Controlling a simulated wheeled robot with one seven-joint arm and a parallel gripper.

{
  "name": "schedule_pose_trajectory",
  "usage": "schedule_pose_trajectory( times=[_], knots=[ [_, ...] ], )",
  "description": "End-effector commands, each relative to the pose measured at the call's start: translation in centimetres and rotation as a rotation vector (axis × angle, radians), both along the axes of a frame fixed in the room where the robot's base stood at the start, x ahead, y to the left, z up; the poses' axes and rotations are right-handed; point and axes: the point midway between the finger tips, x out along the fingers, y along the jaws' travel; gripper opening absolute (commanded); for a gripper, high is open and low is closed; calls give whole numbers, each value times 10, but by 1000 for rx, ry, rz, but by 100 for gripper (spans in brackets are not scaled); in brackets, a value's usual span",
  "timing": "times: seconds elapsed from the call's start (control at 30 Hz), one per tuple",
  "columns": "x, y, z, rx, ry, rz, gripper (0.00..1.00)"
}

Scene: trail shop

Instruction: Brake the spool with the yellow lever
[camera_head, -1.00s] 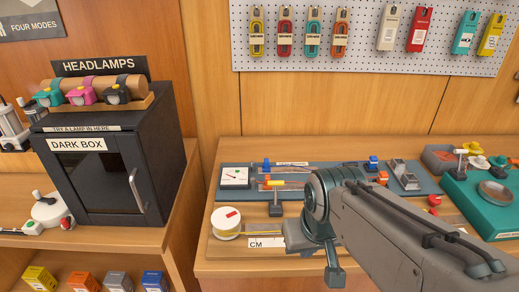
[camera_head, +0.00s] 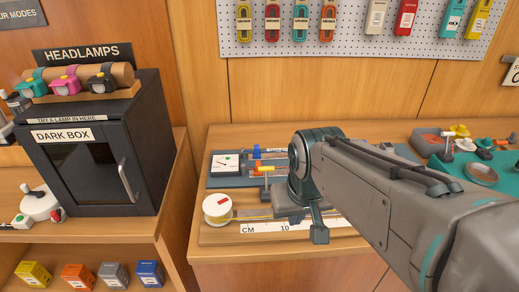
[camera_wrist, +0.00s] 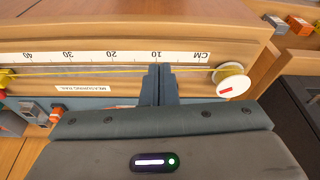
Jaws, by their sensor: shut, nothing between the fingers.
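The white spool (camera_head: 217,208) with a red mark lies at the left end of the measuring rail. It also shows in the wrist view (camera_wrist: 233,83), at right, with a yellow line running left from it. I cannot make out the lever in the wrist view. My gripper (camera_wrist: 158,84) is shut and empty, its fingertips near the yellow line and the low end of the scale, apart from the spool.
A white dial gauge (camera_head: 226,164) stands behind the spool. The ruler strip (camera_head: 285,227) runs along the rail's front. The black dark box (camera_head: 95,165) stands on the left counter across a gap. A green tray (camera_head: 470,170) lies at the right.

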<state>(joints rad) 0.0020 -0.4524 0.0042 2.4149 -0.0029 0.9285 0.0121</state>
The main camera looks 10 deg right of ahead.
Motion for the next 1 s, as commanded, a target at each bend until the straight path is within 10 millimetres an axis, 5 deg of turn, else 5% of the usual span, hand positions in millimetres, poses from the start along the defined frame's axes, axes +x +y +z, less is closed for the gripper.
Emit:
schedule_pose_trajectory(
  times=[0.47, 0.8, 1.0],
  knots=[
    [140, -1, 41, -3, 54, -52, 0],
    [236, -4, 38, 2, 91, -92, 0],
    [274, -5, 31, 7, 104, -111, 0]
  ],
)
